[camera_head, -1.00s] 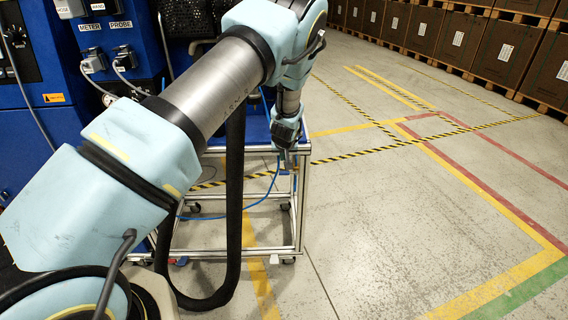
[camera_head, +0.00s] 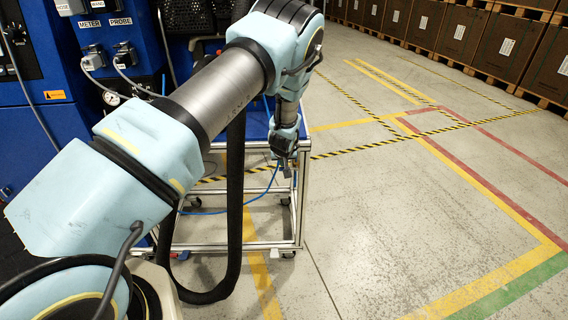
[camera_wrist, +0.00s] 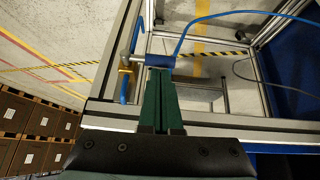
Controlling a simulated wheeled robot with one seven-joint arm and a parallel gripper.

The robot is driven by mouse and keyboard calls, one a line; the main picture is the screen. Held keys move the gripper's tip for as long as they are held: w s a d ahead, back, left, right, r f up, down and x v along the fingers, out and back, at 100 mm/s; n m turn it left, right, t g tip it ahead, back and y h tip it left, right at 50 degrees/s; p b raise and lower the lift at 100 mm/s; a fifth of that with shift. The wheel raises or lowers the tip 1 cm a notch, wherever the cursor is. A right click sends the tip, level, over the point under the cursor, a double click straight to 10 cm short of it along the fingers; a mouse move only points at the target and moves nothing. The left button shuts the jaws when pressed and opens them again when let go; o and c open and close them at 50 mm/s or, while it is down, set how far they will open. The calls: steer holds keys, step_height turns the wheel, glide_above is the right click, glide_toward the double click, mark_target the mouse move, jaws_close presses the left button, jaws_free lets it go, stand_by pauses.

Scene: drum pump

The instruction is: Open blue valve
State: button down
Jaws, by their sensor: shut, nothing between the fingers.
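The valve shows in the wrist view as a small brass body (camera_wrist: 125,66) with a blue lever (camera_wrist: 124,88), at the inner side of the cart's metal frame. A short pipe with a blue sleeve (camera_wrist: 160,61) runs right from it. My gripper (camera_wrist: 160,74) is shut and empty, its green fingers pointing over the frame bar with their tips by the blue sleeve. The lever lies left of the fingers, apart from them. I cannot tell whether the tips touch the sleeve. In the head view my gripper (camera_head: 287,168) hangs by the cart's right side, and the valve is too small to make out.
The cart (camera_head: 272,245) has a metal frame with open bays. A thin blue hose (camera_wrist: 232,13) crosses near the fingers. A blue machine (camera_head: 60,40) with plugs and a gauge stands at left. The floor at right is open, with crates (camera_head: 455,35) at the back.

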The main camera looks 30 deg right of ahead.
mark_target(279, 169)
steer(key=shift+w+a+f+h+b, duration=0.1)
steer(key=shift+a+f+h+b, duration=0.1)
steer(key=shift+f+h+b, duration=0.35)
steer(key=b, duration=0.2)
steer(key=f+b, duration=0.1)
steer(key=shift+w+a+f+b, duration=0.1)
steer(key=shift+a+f+b, duration=0.05)
steer(key=shift+a+b, duration=0.2)
steer(key=shift+w+a+f+n+g+b, duration=0.2)
steer(key=shift+f+n+g+b, duration=0.15)
steer(key=shift+b, duration=0.35)
step_height(279, 169, down, 6)
steer(key=s+d+n+g+h+b, duration=0.1)
steer(key=h+b, duration=0.5)
steer(key=b, duration=0.7)
steer(key=shift+d+r+n+g, duration=0.15)
steer(key=shift+d+n+g, duration=0.3)
steer(key=shift+d+n, duration=0.1)
steer(key=shift+s+d, duration=0.15)
